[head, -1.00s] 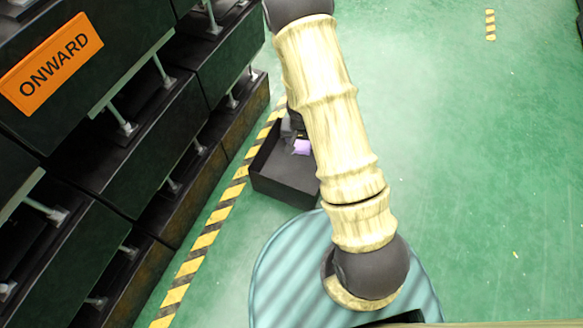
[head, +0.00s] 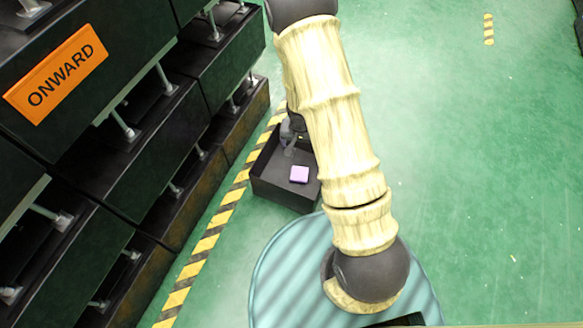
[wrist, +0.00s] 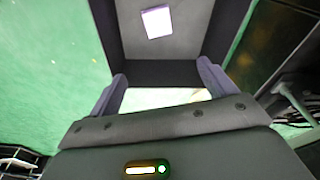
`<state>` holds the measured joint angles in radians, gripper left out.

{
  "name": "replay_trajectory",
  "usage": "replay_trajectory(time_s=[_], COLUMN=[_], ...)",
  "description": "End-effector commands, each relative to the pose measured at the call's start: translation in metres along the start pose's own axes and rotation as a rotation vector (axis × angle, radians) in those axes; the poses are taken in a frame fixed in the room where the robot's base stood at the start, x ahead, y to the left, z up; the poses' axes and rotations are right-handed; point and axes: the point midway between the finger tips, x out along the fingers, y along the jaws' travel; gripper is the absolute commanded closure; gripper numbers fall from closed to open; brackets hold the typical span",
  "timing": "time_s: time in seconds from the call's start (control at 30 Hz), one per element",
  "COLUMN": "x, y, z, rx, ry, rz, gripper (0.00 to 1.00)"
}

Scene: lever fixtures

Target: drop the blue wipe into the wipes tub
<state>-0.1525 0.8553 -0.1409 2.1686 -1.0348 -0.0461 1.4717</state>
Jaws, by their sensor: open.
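The wipe is a small square block that looks lilac rather than blue (head: 299,174). It lies on the floor of the dark open-topped tub (head: 283,194), and it also shows in the wrist view (wrist: 157,21). The tub (wrist: 160,73) stands on the green floor in front of my base. My gripper (wrist: 163,85) is open, with nothing between its two fingers, and the wipe is apart from it. In the head view my gripper (head: 289,137) is small, at the tub's far side, and partly hidden by my arm.
Stacked dark units with light lever handles stand along the left, one with an orange ONWARD sign (head: 57,74). A yellow-black striped line (head: 207,240) runs on the floor between them and the tub.

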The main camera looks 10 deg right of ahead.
Motion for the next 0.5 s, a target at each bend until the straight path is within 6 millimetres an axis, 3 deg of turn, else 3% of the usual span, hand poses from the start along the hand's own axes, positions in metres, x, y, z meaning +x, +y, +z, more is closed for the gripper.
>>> replay_trajectory(time_s=[0.03, 0.5], x=[-0.014, -0.096], y=[0.0, -0.001], z=[-0.001, -0.001], rx=[0.001, -0.002], ry=[0.0, 0.0], rz=[-0.001, -0.001], gripper=[0.17, 0.17])
